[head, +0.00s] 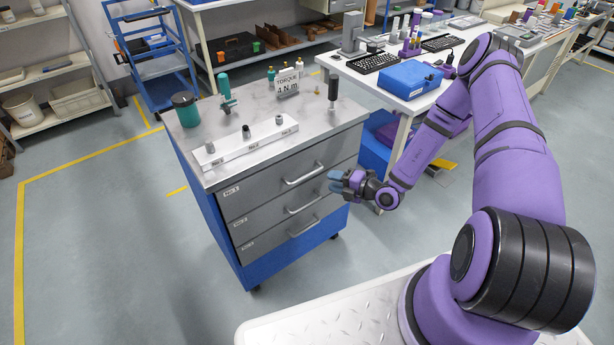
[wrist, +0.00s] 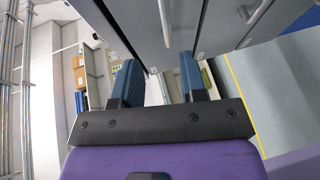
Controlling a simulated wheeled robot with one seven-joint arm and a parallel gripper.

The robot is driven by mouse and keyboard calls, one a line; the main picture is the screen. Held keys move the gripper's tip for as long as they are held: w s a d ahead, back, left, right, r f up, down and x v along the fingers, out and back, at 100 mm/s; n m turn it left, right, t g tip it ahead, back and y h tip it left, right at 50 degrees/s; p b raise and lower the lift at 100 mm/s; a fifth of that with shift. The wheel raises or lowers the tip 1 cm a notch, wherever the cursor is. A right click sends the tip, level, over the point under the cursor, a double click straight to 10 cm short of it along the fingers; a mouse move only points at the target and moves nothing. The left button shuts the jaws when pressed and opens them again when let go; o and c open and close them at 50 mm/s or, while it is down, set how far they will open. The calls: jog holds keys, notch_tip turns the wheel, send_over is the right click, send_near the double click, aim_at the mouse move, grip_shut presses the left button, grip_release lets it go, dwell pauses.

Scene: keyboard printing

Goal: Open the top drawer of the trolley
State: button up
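The trolley (head: 215,192) has a blue body and three grey drawers, all shut. The top drawer (head: 262,178) carries a silver bar handle (head: 303,173). My gripper (head: 338,181) is to the right of the drawer handles, in front of the trolley. In the wrist view my gripper (wrist: 160,80) has its two blue fingers apart with nothing held. A handle (wrist: 165,22), seemingly the top drawer's, is ahead between the fingertips, apart from them. Another drawer handle (wrist: 256,12) shows to its right.
A workbench with a blue case (head: 409,79) is behind my arm. Floor in front of the trolley is clear.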

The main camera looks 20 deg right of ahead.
aim_at(309, 176)
jog(key=shift+m, duration=0.4)
jog(key=x, duration=0.7)
jog(key=f+x, duration=0.1)
jog(key=x, duration=0.2)
jog(key=shift+w+a, duration=0.15)
jog(key=shift+w, duration=0.15)
grip_shut()
